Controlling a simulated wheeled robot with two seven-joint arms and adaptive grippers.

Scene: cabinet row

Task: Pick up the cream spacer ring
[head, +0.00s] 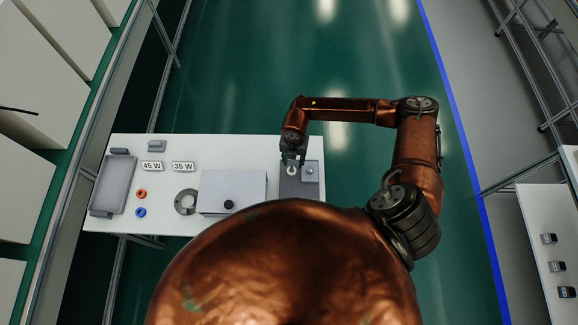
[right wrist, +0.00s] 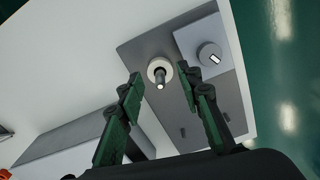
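The cream spacer ring (right wrist: 152,70) sits around a short dark post (right wrist: 164,76) on a grey base plate (right wrist: 140,50). In the head view the ring (head: 292,170) is a small pale spot on that plate (head: 290,187), just below my right gripper (head: 291,161). In the right wrist view my right gripper (right wrist: 162,88) is open and empty. Its two green-and-black fingers stand apart, one to each side of the post and ring. I cannot tell whether either finger touches the ring. My left gripper is not in view.
A light grey block with a round knob (right wrist: 208,54) stands right beside the ring. On the white table (head: 230,150) are a grey box (head: 235,185), a grey split ring (head: 181,203), orange (head: 141,194) and blue (head: 140,212) rings, two labels and a grey tray (head: 114,184).

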